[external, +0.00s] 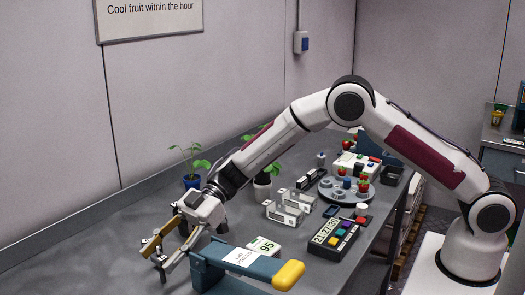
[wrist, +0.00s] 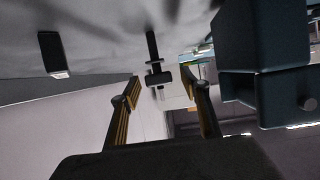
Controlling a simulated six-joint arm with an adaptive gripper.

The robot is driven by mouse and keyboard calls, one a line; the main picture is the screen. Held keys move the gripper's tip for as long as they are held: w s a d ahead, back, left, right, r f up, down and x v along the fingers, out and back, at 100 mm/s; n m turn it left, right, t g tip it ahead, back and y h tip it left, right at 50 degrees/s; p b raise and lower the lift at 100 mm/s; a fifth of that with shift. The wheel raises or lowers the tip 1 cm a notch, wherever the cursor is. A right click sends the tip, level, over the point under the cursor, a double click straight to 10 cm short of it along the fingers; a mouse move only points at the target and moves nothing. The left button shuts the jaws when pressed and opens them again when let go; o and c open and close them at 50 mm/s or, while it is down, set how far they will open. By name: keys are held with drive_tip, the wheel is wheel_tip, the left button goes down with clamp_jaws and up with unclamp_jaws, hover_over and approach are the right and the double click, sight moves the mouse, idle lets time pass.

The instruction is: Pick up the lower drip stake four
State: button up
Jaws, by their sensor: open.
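My gripper (external: 157,257) is at the front left of the bench, pitched down and to the left. Its two fingers also show in the wrist view (wrist: 167,84), spread apart with nothing gripped. A thin dark piece with short crossbars (wrist: 153,58) lies ahead of the gap between the fingers in the wrist view. It may be the drip stake, but its shape is dim and I cannot tell for sure. I see no marking that says four. In the external view I cannot make out a stake; my gripper may hide it.
A blue fixture with a yellow end (external: 290,274) stands close right of my gripper; a blue block (wrist: 262,45) fills the wrist view's right. A dark bar (wrist: 53,52) is at left.

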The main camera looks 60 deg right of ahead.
sight(163, 254)
drive_tip(key=c, duration=0.9)
drive_tip(key=shift+r, duration=0.1)
drive_tip(key=shift+r, duration=4.95)
